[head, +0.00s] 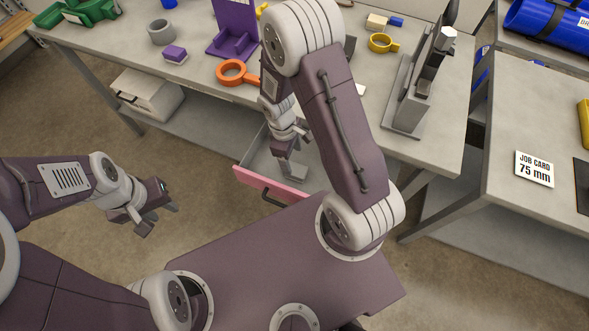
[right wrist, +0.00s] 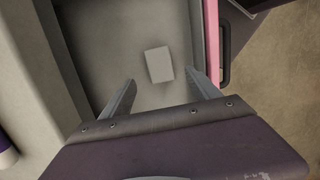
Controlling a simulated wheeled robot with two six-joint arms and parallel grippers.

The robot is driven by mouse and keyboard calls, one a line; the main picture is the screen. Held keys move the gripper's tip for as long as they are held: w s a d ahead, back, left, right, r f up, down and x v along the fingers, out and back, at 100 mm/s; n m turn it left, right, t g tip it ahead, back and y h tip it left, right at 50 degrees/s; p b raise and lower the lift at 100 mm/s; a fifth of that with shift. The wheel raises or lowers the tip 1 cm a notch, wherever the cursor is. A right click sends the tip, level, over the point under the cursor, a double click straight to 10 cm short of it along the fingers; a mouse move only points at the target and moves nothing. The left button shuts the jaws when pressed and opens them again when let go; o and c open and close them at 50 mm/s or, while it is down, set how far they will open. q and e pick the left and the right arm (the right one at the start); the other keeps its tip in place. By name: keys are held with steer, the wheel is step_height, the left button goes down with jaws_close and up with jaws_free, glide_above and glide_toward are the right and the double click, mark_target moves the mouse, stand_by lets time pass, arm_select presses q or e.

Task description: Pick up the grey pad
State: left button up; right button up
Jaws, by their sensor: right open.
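The grey pad (right wrist: 159,64) is a small pale rectangular block lying flat on the floor of the open drawer, seen in the right wrist view. My right gripper (right wrist: 162,78) is open over the drawer, its two fingers apart. The pad shows in the gap just past the fingertips, not held. In the head view my right gripper (head: 290,168) points down into the drawer (head: 248,182), which has a pink front, and the pad is hidden there. My left gripper (head: 157,215) is out to the left above the floor, with its fingers apart and empty.
The grey workbench (head: 205,75) is above the drawer. It carries an orange ring tool (head: 235,73), a purple holder (head: 234,30), a yellow ring (head: 381,43) and a grey upright device (head: 410,95). A job card (head: 534,169) reading 75 mm lies on the right table.

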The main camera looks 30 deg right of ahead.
mark_target(296, 170)
steer(key=shift+a, duration=0.2)
steer(key=f, duration=0.3)
steer(key=shift+s+d+f+b, duration=0.15)
steer(key=shift+s+f+b, duration=0.1)
steer(key=shift+b, duration=0.15)
steer(key=shift+d+f, duration=0.1)
steer(key=shift+f, duration=0.1)
steer(key=f, duration=0.1)
steer(key=f+b, duration=0.1)
steer(key=f, duration=0.2)
steer(key=shift+s+d+f+b, duration=0.2)
steer(key=shift+d+f+b, duration=0.1)
steer(key=shift+d+b, duration=0.1)
steer(key=shift+f, duration=0.3)
steer(key=shift+r, duration=0.1)
steer(key=c, duration=1.4)
step_height(296, 170, up, 10)
steer(key=p, duration=0.3)
steer(key=shift+c, duration=0.2)
